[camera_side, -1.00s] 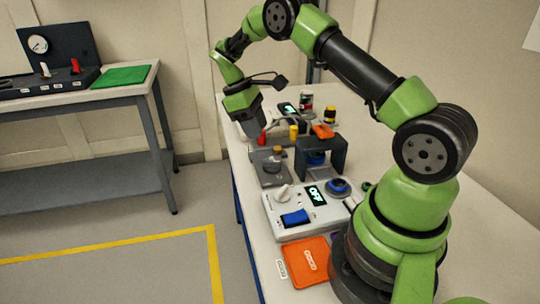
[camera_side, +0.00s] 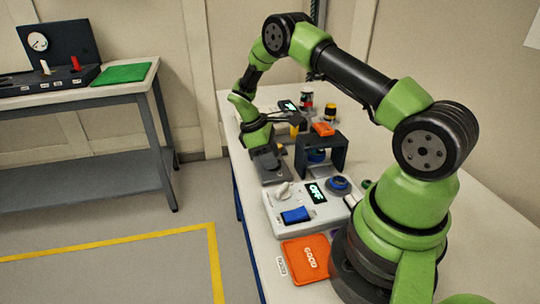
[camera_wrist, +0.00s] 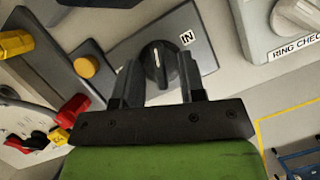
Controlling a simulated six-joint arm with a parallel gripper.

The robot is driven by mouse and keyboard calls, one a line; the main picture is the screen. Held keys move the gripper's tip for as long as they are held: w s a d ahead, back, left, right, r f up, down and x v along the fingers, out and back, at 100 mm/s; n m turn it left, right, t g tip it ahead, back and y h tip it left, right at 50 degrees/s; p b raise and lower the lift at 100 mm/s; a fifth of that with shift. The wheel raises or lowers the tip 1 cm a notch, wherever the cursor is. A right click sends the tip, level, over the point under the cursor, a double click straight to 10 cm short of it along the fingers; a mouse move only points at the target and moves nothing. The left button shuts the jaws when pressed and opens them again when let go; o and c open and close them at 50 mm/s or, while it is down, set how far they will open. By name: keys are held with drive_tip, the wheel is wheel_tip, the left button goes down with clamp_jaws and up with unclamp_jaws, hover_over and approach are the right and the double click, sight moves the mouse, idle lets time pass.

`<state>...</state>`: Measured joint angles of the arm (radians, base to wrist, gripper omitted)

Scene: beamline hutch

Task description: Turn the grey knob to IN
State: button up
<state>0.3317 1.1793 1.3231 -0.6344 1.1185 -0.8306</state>
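The dark grey knob (camera_wrist: 160,64) with a white pointer line sits on a grey plate (camera_wrist: 205,45) in the wrist view. The pointer is roughly upward, slightly left. The "IN" label (camera_wrist: 187,38) is up and right of the knob. My gripper (camera_wrist: 160,72) is open, with one finger on each side of the knob; contact is not clear. In the side view my gripper (camera_side: 266,160) is low over the grey plate (camera_side: 272,180) and hides the knob.
An orange-yellow button (camera_wrist: 87,66) stands left of the knob. A red part (camera_wrist: 70,110) and a yellow part (camera_wrist: 15,43) lie further left. A black bracket (camera_side: 338,150) and a white box with an "OFF" display (camera_side: 316,192) stand near the plate.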

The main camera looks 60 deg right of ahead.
clamp_jaws()
drive_tip(key=m+y, duration=0.1)
drive_tip(key=m, duration=0.1)
drive_tip(key=m+y, duration=0.1)
drive_tip(key=m, duration=0.2)
drive_tip(key=shift+d+m+g, duration=0.15)
drive_tip(key=shift+m+g, duration=0.15)
drive_tip(key=m+y, duration=0.1)
drive_tip(key=m, duration=0.1)
drive_tip(key=m+y, duration=0.1)
drive_tip(key=m, duration=0.2)
drive_tip(key=shift+s+d+f, duration=0.1)
drive_tip(key=shift+m, duration=0.3)
idle(0.4)
